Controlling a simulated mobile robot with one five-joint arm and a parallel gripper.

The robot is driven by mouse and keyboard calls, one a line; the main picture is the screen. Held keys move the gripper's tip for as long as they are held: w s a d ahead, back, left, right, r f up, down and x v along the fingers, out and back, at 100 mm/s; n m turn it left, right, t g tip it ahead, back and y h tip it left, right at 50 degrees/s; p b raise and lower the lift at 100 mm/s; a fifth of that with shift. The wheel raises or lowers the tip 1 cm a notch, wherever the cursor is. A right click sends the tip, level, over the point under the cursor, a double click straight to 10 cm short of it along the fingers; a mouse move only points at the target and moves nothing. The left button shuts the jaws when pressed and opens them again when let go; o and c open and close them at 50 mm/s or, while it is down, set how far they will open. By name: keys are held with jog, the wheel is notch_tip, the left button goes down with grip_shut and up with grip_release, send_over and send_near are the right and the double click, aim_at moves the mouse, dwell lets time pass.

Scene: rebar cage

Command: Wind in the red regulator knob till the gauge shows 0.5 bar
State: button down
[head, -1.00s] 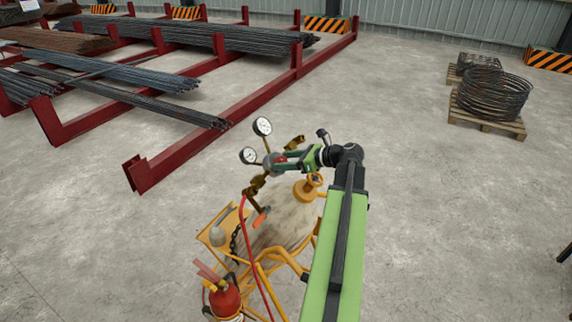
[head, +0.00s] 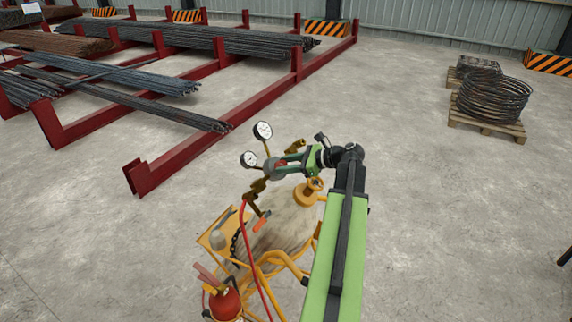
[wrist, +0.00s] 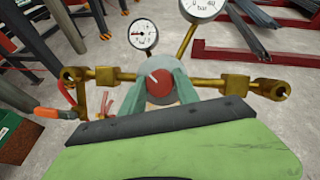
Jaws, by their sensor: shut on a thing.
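The red regulator knob (wrist: 159,86), with a white mark on its face, sits on the round grey regulator body (wrist: 142,108). My gripper (wrist: 159,90) is shut on it, one green finger at each side. In the head view the knob (head: 281,164) is partly hidden by my gripper (head: 285,163). The smaller-looking gauge (wrist: 143,34) faces the wrist camera, but its needle is too small to read surely. The other gauge (wrist: 203,6), marked bar, is cut off by the top edge. In the head view both gauges (head: 263,131) (head: 249,159) are too small to read.
Brass fittings (wrist: 235,81) stick out on both sides of the regulator.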

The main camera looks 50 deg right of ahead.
jog(key=shift+n, duration=1.1)
jog(key=c, duration=0.9)
grip_release()
jog(key=p+v, duration=0.7)
jog(key=v, duration=1)
jog(key=shift+d+r+p, duration=0.2)
jog(key=shift+d+p, duration=0.1)
jog(key=shift+d, duration=0.05)
jog(key=shift+f, duration=0.1)
